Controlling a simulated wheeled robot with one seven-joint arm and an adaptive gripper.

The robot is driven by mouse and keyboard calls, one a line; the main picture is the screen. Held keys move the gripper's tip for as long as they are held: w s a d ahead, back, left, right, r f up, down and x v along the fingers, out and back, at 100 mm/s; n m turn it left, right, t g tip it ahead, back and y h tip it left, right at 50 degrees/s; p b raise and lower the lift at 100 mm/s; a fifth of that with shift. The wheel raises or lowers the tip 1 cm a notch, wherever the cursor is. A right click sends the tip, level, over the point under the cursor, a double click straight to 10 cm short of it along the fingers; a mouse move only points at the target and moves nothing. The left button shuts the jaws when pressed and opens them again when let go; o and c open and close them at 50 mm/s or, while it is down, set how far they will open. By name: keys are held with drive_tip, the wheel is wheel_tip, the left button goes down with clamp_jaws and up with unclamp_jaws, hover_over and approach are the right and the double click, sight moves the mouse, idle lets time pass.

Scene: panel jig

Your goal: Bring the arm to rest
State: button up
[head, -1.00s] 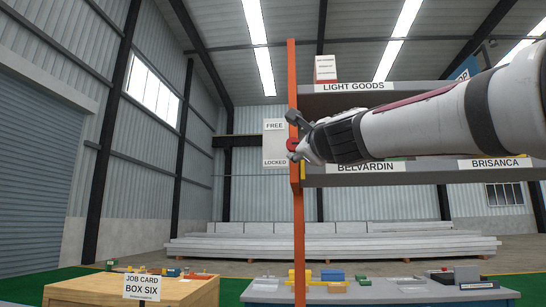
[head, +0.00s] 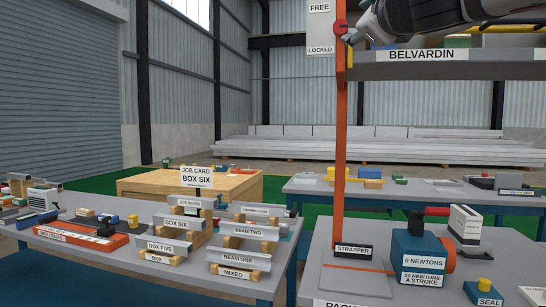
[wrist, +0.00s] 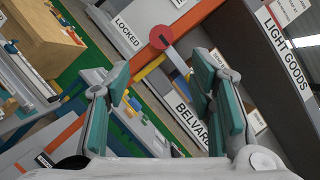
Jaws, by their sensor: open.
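My gripper (wrist: 160,98) is open in the wrist view, its two teal-padded fingers apart with nothing between them. In the head view my gripper (head: 362,28) is at the top, partly cut off, beside the orange post (head: 339,150). A round red knob (wrist: 162,37) on the post lies just beyond the fingertips in the wrist view. It also shows in the head view (head: 340,27), close to my gripper; whether they touch I cannot tell. The panel (head: 320,30) behind it reads FREE at the top and LOCKED at the bottom.
A shelf labelled BELVARDIN (head: 440,68) runs right from the post.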

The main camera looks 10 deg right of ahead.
drive_tip(key=s+a+f+n+g+y, duration=0.2)
drive_tip(key=s+a+f+n+g, duration=0.15)
drive_tip(key=f+n, duration=0.4)
drive_tip(key=s+a+f+n+g+y, duration=0.25)
drive_tip(key=s+f+n, duration=0.2)
drive_tip(key=f, duration=0.65)
drive_tip(key=s+a+f+n+g+y, duration=0.2)
drive_tip(key=s+a+f+n+g, duration=0.3)
drive_tip(key=f, duration=0.4)
drive_tip(key=s+d+f+n+g+h, duration=0.3)
drive_tip(key=s+d+f+n+g, duration=0.15)
drive_tip(key=s+f, duration=0.7)
drive_tip(key=s+d+f+n+g+h, duration=0.25)
drive_tip(key=s+f+n+g, duration=0.2)
drive_tip(key=s+f, duration=0.7)
wheel_tip(320, 180, up, 16)
drive_tip(key=t+p, duration=0.3)
drive_tip(key=p, duration=1.1)
drive_tip(key=shift+w+f, duration=0.2)
drive_tip(key=shift+w, duration=0.25)
